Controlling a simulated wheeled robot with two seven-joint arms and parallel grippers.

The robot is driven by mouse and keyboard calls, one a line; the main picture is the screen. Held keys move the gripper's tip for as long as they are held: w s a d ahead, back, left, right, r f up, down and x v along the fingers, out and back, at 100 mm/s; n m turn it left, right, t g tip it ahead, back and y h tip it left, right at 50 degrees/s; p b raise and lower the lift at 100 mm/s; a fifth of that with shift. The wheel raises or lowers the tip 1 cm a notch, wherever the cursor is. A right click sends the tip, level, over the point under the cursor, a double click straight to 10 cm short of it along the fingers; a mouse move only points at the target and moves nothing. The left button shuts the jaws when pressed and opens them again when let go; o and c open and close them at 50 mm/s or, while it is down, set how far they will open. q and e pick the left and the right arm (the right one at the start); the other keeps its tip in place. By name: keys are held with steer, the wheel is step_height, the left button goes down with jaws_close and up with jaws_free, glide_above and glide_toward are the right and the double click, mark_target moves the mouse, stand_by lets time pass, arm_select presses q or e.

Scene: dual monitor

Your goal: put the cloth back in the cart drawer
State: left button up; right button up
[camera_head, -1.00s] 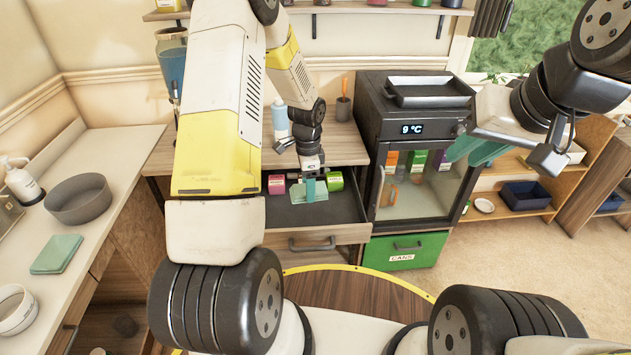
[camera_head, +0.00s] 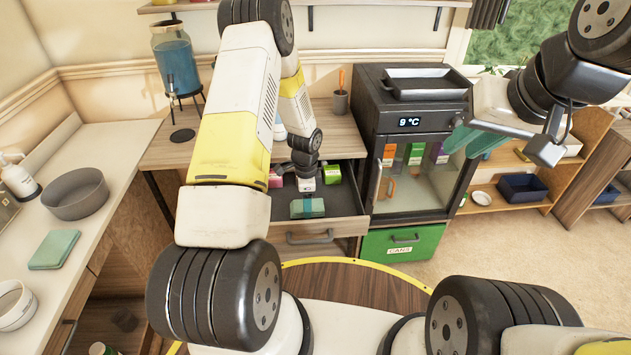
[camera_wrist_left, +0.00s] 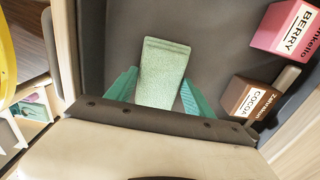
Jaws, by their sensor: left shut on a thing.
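The light green folded cloth (camera_wrist_left: 163,70) is between the teal fingers of my left gripper (camera_wrist_left: 160,92) in the left wrist view. My left gripper is shut on it and points down into the open drawer (camera_head: 348,203) under the wooden desk. In the head view the cloth (camera_head: 300,208) is low in the front part of the drawer; I cannot tell whether it touches the bottom. My right gripper (camera_head: 474,140) is raised in front of the small fridge's right side, with nothing visible in it; its finger gap is unclear.
In the drawer are a pink BERRY box (camera_wrist_left: 287,28), a brown COCOA box (camera_wrist_left: 248,98) and a green box (camera_head: 331,175). The fridge (camera_head: 413,150) stands right of the drawer. Another folded green cloth (camera_head: 54,249) lies on the left counter beside a grey bowl (camera_head: 75,194).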

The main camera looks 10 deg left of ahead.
arm_select(q)
steer(key=shift+f, duration=0.1)
steer(key=o, duration=1.2)
steer(key=s+r+n+t, duration=0.1)
steer(key=s+r+n, duration=0.25)
steer(key=r, duration=1.25)
steer(key=s+r+n+t, duration=0.2)
steer(key=s+r+n, duration=0.15)
steer(key=r, duration=1.35)
steer(key=s+r+n+t, duration=0.1)
steer(key=s+r+n, duration=0.1)
steer(key=s, duration=0.3)
steer(key=s+d+r+n+t+h, duration=0.1)
steer(key=s+r+n, duration=0.1)
steer(key=s+r, duration=0.2)
steer(key=s+d+r+n+t+h, duration=0.1)
steer(key=s+r+n, duration=0.2)
steer(key=s, duration=0.5)
steer(key=shift+s+d+r, duration=0.1)
steer(key=shift+s+r, duration=0.05)
steer(key=shift+r, duration=0.45)
